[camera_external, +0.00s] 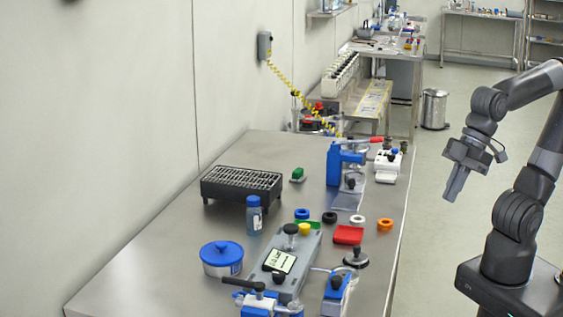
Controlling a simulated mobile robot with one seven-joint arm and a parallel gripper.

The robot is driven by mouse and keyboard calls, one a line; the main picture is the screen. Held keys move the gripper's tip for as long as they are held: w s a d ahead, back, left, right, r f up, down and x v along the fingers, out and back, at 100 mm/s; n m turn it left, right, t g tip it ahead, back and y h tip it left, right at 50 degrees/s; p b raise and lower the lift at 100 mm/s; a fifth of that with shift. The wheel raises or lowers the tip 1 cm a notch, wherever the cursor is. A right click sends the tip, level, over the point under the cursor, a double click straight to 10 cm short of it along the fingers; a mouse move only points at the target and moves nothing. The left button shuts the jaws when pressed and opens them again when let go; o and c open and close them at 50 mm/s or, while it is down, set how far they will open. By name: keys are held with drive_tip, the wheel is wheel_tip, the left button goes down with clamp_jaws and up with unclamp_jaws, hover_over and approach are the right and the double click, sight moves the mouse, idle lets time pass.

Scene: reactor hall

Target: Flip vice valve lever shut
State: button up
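A blue vice-like fixture (334,165) stands on the steel table (180,225), toward its far right part. A red lever (376,140) sticks out to the right from its top, roughly level. I take this as the vice valve lever; its exact joint is too small to make out. My gripper (453,194) hangs in the air to the right of the table, pointing down and slightly left, well apart from the lever. Its fingers look like one narrow shape from this side, so I cannot tell whether they are open. I see nothing held in it.
A black grated box (241,186), a blue bottle (254,216), a blue-lidded pot (221,260) and a grey device (284,265) stand on the table. Coloured rings, a red block (348,235) and a white block (387,165) lie near the fixture. The floor right of the table is clear around a bin (434,109).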

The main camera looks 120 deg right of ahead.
sight(242, 283)
drive_tip(key=shift+m, duration=0.9)
drive_tip(key=w+r, duration=0.1)
drive_tip(key=w, duration=0.2)
drive_tip(key=w+d+r, duration=0.1)
drive_tip(key=w, duration=0.2)
drive_tip(key=w+d, duration=0.1)
drive_tip(key=w, duration=0.2)
drive_tip(key=shift+w+r, duration=0.35)
drive_tip(key=shift+r, duration=0.05)
clamp_jaws()
drive_tip(key=w+d+f+m, duration=0.1)
drive_tip(key=w+d, duration=0.3)
drive_tip(key=w, duration=0.5)
drive_tip(key=w+d+f+m, duration=0.2)
drive_tip(key=w+d, duration=0.3)
drive_tip(key=w, duration=0.4)
drive_tip(key=w+d+f+m+t, duration=0.1)
drive_tip(key=w+d+f+m, duration=0.1)
drive_tip(key=w+d, duration=0.3)
drive_tip(key=w, duration=0.4)
drive_tip(key=shift+f+y, duration=0.15)
drive_tip(key=shift+y, duration=0.15)
drive_tip(key=shift+w, duration=0.1)
drive_tip(key=x, duration=0.9)
drive_tip(key=shift+w+f, duration=0.2)
drive_tip(key=shift+f, duration=0.15)
drive_tip(key=w+a, duration=0.1)
drive_tip(key=w+a+f, duration=0.1)
drive_tip(key=w+a, duration=0.1)
